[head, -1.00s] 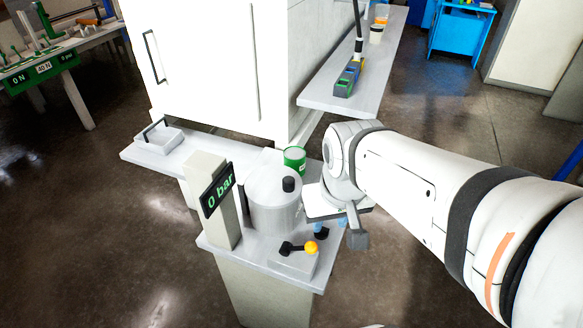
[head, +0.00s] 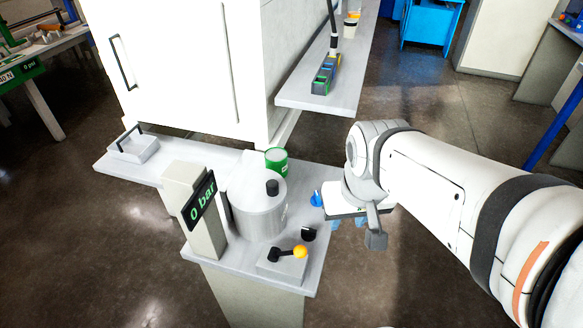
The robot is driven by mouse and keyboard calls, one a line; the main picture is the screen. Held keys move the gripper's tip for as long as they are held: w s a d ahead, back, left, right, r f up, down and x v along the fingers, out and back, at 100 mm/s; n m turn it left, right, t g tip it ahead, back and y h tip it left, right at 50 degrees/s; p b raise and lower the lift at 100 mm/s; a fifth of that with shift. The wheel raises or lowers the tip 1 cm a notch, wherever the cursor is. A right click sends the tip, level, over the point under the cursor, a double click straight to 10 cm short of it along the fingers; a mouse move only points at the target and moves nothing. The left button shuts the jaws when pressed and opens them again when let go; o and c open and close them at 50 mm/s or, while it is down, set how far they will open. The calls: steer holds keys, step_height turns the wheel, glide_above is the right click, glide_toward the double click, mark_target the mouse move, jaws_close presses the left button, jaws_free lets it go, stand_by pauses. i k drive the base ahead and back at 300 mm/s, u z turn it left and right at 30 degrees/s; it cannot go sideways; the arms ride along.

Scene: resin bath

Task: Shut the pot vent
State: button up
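The pot (head: 260,212) is a grey metal cylinder with a black knob (head: 272,187) on its lid, standing on a grey bench. A small blue piece (head: 316,198) shows at its right side, by the bench's right edge. A small black part (head: 309,233) sits below it. I cannot tell which of these is the vent. My gripper (head: 348,222) is just right of the blue piece, past the bench edge. Its bluish fingertips show apart under the wrist, with nothing seen between them. The wrist partly hides them.
A display (head: 201,202) left of the pot reads 0 bar. A lever with a yellow ball (head: 300,252) sits on a block in front. A green can (head: 277,160) stands behind the pot, near the white cabinet (head: 190,70). Floor right of the bench is open.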

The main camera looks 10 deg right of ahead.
mark_target(300, 251)
steer(key=u, duration=0.1)
steer(key=k, duration=1.5)
steer(key=z, duration=0.35)
steer(key=i, duration=0.95)
steer(key=u, duration=0.1)
